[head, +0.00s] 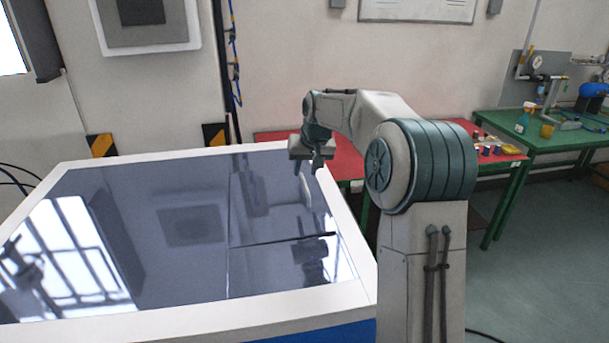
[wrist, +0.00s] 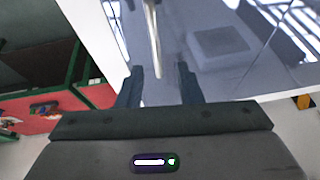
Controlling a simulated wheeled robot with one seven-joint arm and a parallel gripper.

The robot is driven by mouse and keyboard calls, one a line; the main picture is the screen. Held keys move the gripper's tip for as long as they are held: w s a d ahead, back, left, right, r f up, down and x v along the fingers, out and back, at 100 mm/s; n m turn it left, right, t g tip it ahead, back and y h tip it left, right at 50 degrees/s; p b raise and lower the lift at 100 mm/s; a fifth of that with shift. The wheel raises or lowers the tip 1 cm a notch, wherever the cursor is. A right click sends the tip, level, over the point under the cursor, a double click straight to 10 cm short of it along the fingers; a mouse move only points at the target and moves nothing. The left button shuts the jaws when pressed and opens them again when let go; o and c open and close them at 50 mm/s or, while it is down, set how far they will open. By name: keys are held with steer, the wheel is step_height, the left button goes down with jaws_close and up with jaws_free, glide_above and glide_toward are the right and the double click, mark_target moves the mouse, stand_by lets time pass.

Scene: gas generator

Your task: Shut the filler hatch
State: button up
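The generator's top (head: 150,215) is a dark, glossy panel inside a white rim. Thin lines mark off a section (head: 265,215) at its right side that may be the filler hatch; reflections hide whether it stands open. My gripper (head: 309,168) points down over the right part of the top, near the far edge. In the wrist view my gripper (wrist: 159,80) has its two dark fingers apart. A slim pale bar (wrist: 153,35) runs from the top edge of that view to between the fingertips. I cannot tell whether it touches them or is part of the hatch.
A red-topped table (head: 350,168) stands behind the generator, and a green workbench (head: 565,138) with tools and bottles stands at the right. Yellow-black markers (head: 102,145) are at the back wall. Floor (head: 560,240) is clear at the right.

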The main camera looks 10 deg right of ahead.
steer(key=b+v, duration=0.2)
steer(key=v, duration=0.9)
steer(key=shift+s+r, duration=0.1)
